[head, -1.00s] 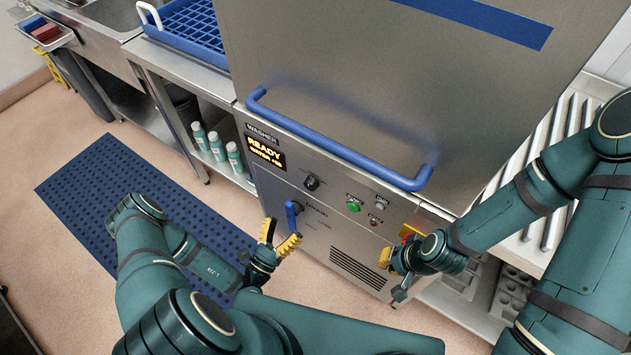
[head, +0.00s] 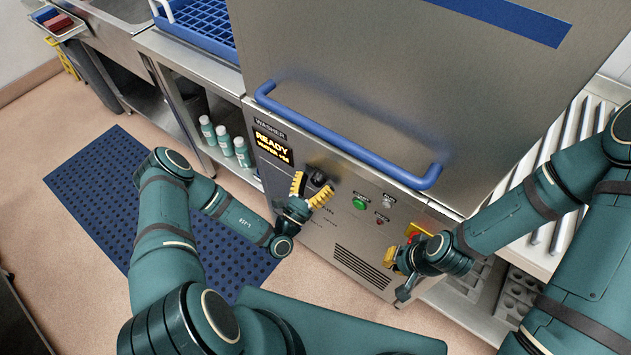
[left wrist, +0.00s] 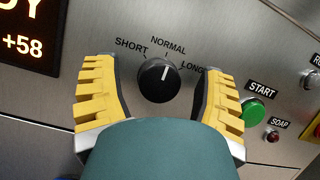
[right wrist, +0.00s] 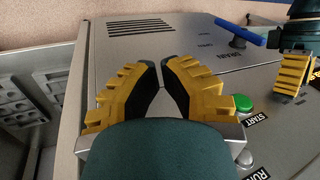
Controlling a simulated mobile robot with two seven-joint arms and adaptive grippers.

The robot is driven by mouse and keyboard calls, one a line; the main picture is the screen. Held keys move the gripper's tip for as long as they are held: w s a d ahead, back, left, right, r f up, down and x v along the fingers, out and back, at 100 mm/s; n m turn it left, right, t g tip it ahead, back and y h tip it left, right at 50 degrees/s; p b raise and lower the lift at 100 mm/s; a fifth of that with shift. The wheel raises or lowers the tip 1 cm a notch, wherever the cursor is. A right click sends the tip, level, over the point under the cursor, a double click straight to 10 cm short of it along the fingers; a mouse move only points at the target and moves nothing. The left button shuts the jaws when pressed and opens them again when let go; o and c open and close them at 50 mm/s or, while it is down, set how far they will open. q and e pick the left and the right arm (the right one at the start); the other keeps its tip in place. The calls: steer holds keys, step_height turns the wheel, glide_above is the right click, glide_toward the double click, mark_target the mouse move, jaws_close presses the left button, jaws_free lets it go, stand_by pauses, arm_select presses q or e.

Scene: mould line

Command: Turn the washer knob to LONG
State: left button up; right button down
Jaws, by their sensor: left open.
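The black washer knob (left wrist: 158,80) is on the steel front panel, and its white mark points up and slightly right, about at NORMAL. The SHORT label is to its upper left and the LONG label (left wrist: 192,67) to its right. My left gripper (left wrist: 154,85) is open, with one yellow finger on each side of the knob and visible space between; depth is hard to judge. In the head view my left gripper (head: 312,186) partly covers the knob (head: 319,178). My right gripper (right wrist: 160,68) is partly open and empty, low at the panel's right.
The washer's blue door handle (head: 340,148) runs above the panel. A green START button (head: 359,203) and a SOAP button are right of the knob. A blue drain lever (right wrist: 240,33) is below it. The display (head: 271,145) reads READY.

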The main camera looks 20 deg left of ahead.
arm_select(q)
steer(key=c, duration=1.2)
steer(key=shift+m+h, duration=0.3)
steer(key=shift+m, duration=0.2)
steer(key=m+h+p, duration=0.1)
steer(key=m, duration=0.1)
steer(key=shift+r+m+g+p, duration=0.1)
steer(key=shift+m+g+p, duration=0.3)
steer(key=m+g+h+p, duration=0.1)
steer(key=m, duration=0.2)
steer(key=m+g+h+p, duration=0.1)
steer(key=m+h, duration=0.1)
steer(key=m, duration=0.1)
steer(key=shift+r+p, duration=0.1)
steer(key=shift+p, duration=0.2)
steer(key=shift+d+m+g+h+p, duration=0.15)
steer(key=shift+m+g+p, duration=0.25)
steer(key=shift+m, duration=0.65)
steer(key=shift+a+m+g+h+p, duration=0.1)
steer(key=shift+m+g+h+p, duration=0.3)
steer(key=shift+m, duration=0.65)
